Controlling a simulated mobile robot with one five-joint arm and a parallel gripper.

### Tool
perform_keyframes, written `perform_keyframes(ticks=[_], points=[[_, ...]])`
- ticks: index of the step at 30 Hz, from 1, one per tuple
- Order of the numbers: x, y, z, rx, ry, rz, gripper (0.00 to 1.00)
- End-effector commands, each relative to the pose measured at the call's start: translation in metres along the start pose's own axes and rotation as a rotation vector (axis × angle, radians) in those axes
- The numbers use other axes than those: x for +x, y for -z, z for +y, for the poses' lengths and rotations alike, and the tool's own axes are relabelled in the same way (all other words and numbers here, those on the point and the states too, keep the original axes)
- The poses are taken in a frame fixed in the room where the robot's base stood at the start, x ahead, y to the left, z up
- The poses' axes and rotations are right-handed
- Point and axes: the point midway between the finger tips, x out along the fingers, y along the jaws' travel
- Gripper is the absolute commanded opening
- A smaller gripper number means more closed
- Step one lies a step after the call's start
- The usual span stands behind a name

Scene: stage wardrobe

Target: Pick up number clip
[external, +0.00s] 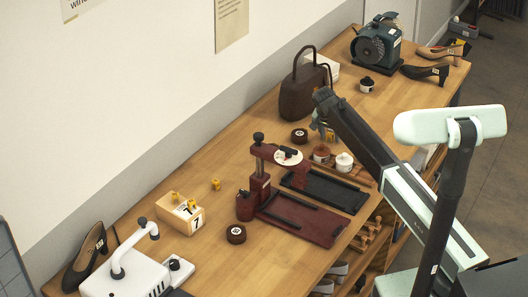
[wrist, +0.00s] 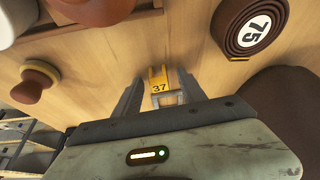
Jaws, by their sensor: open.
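A yellow number clip (wrist: 158,76) marked 37 shows in the wrist view on the wooden tabletop. It lies between the two grey fingers of my gripper (wrist: 160,88). The fingers are open, one on each side of the clip, and I cannot tell whether either touches it. In the external view my gripper (external: 328,131) reaches down to the table in front of the brown handbag (external: 303,92), and its fingers largely hide the clip.
Red-brown (external: 321,154) and white (external: 344,162) jars stand near my gripper. A dark red press (external: 300,218) is nearer the camera. A green machine (external: 376,45) and shoes are at the far end.

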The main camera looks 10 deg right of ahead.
Motion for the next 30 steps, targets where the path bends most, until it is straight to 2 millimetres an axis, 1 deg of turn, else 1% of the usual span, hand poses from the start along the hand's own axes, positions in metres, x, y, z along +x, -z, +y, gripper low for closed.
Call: perform_keyframes(ticks=[2,3,5,6,7,16,20,23,30], points=[[-0.001,0.001,0.0,0.0,0.0,0.0,0.48],[-0.001,0.001,0.0,0.0,0.0,0.0,0.37],[-0.002,0.001,0.0,0.0,0.0,0.0,0.2],[-0.002,0.001,0.0,0.0,0.0,0.0,0.09],[-0.002,0.001,0.0,0.0,0.0,0.0,0.01],[-0.002,0.001,0.0,0.0,0.0,0.0,0.0],[-0.01,0.004,0.0,0.0,0.0,0.0,0.0],[-0.024,0.01,0.0,0.0,0.0,0.0,0.0],[-0.072,0.03,0.0,0.0,0.0,0.0,0.0]])
